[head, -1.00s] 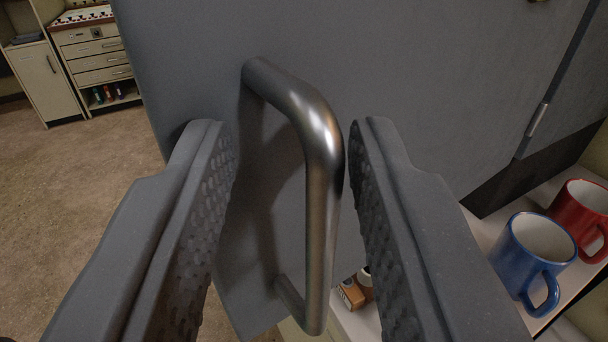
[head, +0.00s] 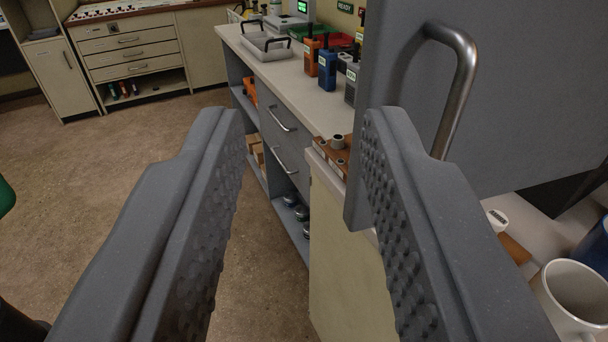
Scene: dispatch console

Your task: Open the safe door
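The grey safe door (head: 530,95) fills the upper right of the head view. Its left edge and lower corner stand out over the front of the counter, so it looks swung outward; how far, I cannot tell. Its metal bar handle (head: 466,75) is at the door's left part, beyond my right finger, and its lower end is hidden behind that finger. My gripper (head: 303,120) is open and empty, left of the handle, with its fingers wide apart. The handle is not between the fingers. The safe's inside is not in view.
A white mug (head: 575,295) and part of a blue mug (head: 597,245) stand at the lower right. A counter (head: 285,75) holds radios (head: 327,70), a grey tray (head: 266,45) and a wooden holder (head: 332,152). Floor (head: 100,200) at left is clear.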

